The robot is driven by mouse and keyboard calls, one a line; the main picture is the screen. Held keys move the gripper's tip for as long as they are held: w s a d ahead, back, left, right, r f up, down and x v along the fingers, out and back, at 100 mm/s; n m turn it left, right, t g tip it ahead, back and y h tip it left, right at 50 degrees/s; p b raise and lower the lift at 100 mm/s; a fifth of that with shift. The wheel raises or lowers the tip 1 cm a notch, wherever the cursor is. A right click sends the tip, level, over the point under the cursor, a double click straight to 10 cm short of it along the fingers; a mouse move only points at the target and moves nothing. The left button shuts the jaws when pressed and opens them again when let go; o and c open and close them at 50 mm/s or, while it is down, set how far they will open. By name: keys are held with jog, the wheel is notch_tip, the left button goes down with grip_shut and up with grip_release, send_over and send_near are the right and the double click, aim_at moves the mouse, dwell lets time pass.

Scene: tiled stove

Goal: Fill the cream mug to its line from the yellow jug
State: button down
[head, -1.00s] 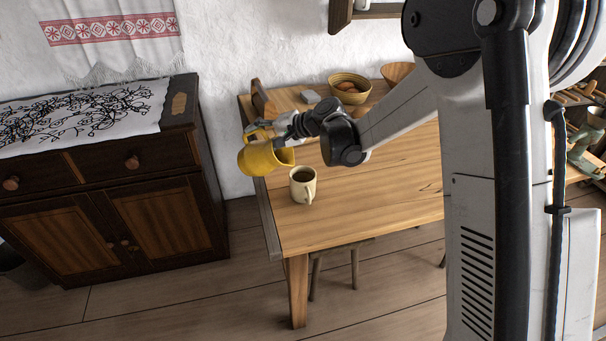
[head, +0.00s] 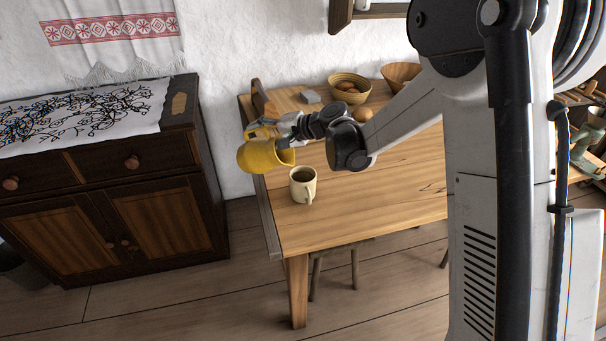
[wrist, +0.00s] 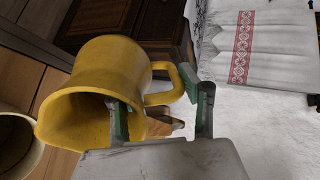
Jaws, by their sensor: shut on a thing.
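The yellow jug (head: 262,157) is tilted well over in the air above the left end of the table, its mouth towards the right. My gripper (head: 284,130) is shut on it at the handle side; in the wrist view the fingers (wrist: 160,118) are at the jug (wrist: 105,75) and its handle. The cream mug (head: 303,186) stands upright on the table below and to the right of the jug's mouth. Dark liquid shows inside the mug; its line cannot be made out. No stream shows between jug and mug. Part of the mug's rim (wrist: 18,145) shows in the wrist view.
The wooden table (head: 370,200) is clear in front of and right of the mug. A dark cabinet (head: 110,215) stands left of the table.

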aim_at(266, 130)
jog(key=shift+s+d+r+t+y, duration=0.2)
jog(key=shift+d+r+y, duration=0.2)
jog(key=shift+r+y, duration=0.1)
jog(key=shift+s+d+r+t+y, duration=0.2)
jog(key=shift+d+r+y, duration=0.15)
jog(key=shift+r+y, duration=0.15)
dwell(4.2)
jog(key=shift+s+d+r+y+b, duration=0.1)
jog(key=shift+d+y+b, duration=0.25)
jog(key=shift+b, duration=0.25)
dwell(1.1)
